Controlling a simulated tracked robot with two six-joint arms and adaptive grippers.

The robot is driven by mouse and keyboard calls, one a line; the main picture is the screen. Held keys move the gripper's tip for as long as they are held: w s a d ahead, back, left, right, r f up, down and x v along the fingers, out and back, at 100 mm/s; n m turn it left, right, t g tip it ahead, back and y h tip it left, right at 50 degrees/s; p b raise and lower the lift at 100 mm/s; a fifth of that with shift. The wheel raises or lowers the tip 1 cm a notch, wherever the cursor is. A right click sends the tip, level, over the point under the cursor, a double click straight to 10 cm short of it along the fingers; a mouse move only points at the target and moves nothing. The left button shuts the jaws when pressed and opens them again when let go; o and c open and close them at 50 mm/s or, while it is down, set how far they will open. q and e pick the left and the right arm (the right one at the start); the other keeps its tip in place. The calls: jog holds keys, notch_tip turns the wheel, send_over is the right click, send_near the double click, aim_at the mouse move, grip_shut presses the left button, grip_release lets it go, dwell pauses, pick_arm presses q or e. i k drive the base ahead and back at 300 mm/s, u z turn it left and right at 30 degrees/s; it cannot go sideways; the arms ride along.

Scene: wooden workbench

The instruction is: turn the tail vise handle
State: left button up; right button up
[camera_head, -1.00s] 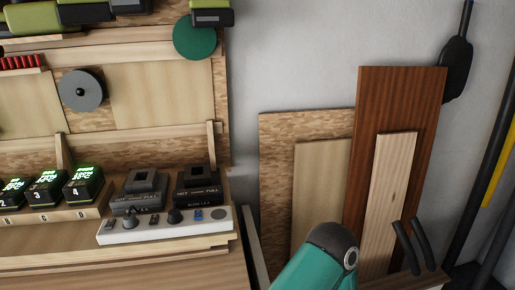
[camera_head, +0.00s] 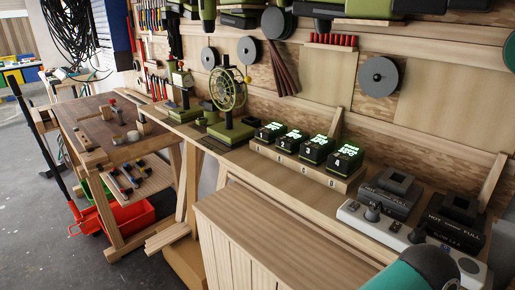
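The wooden workbench (camera_head: 97,155) stands at the left, at some distance, with a dark top and a lower shelf. Wooden blocks at its near left end (camera_head: 80,160) may be part of a vise. The tail vise handle is too small or hidden for me to make out. A teal link of my arm shows at the bottom right corner. Neither of my grippers is in view.
A wooden cabinet (camera_head: 275,235) and a long shelf with chargers (camera_head: 316,150) fill the front and right. A green fan (camera_head: 228,95) stands farther back. A red crate (camera_head: 125,214) and a red floor jack (camera_head: 75,210) are by the workbench. Grey floor is open at the lower left.

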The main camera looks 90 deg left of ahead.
aim_at(99, 167)
jog(key=u, duration=0.3)
jog(key=i, duration=0.2)
jog(key=u, duration=2.8)
jog(key=i, duration=0.25)
jog(key=u, duration=1.55)
jog(key=i, duration=1.65)
jog(key=z, duration=0.35)
